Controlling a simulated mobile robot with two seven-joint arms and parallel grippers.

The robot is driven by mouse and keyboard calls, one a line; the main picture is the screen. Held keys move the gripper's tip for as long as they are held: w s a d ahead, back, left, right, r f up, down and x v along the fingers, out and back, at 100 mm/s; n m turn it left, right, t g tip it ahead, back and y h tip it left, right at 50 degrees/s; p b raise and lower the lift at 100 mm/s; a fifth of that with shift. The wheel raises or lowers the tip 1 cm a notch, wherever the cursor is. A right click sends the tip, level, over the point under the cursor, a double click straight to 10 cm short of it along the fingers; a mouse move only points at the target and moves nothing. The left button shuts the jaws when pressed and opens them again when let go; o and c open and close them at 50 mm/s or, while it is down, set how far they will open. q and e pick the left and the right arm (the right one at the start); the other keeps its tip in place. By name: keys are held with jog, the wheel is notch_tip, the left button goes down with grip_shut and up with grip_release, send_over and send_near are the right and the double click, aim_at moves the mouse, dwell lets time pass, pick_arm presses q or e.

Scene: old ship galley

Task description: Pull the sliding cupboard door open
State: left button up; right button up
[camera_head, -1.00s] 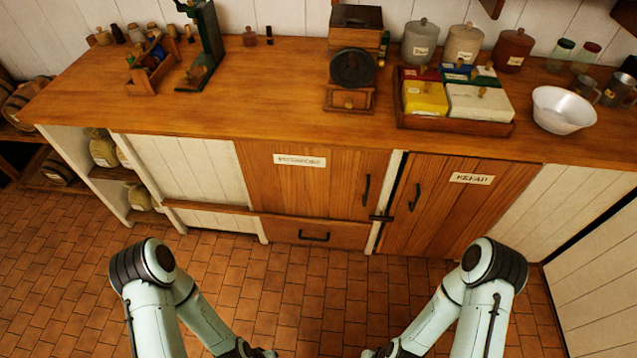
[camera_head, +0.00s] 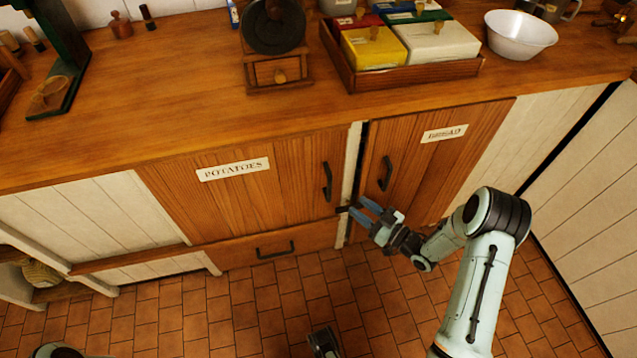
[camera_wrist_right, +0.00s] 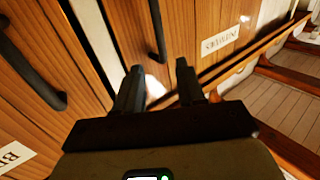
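The cupboard front has two wooden doors. The door labelled POTATOES (camera_head: 240,190) has a dark upright handle (camera_head: 327,181) near its right edge. The door labelled BREAD (camera_head: 440,165) is right of a white post and has its handle (camera_head: 385,173) on the left. Both look closed; which one slides cannot be told. My right gripper (camera_head: 366,210) is open and empty, low in front of the BREAD door's left edge, below both handles. In the right wrist view its fingers (camera_wrist_right: 158,80) are apart, with the POTATOES handle (camera_wrist_right: 157,30) beyond them. A dark part, probably my left gripper (camera_head: 322,343), shows at the bottom edge.
A drawer (camera_head: 275,247) lies below the POTATOES door. The counter (camera_head: 170,110) above holds a grinder (camera_head: 278,60), a tray of boxes (camera_head: 420,72) and a white bowl (camera_head: 520,35). The tiled floor in front is clear.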

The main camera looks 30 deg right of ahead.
aim_at(331, 188)
pick_arm(q)
jog(key=w+f+b, duration=0.1)
jog(key=w+a+f+t, duration=0.1)
jog(key=shift+w+a+y+b, duration=0.2)
jog(key=shift+w+y+b, duration=0.1)
jog(key=shift+b, duration=0.1)
pick_arm(e)
jog(key=x, duration=1.2)
jog(key=shift+w+a, duration=0.1)
jog(key=shift+a, duration=0.05)
grip_shut()
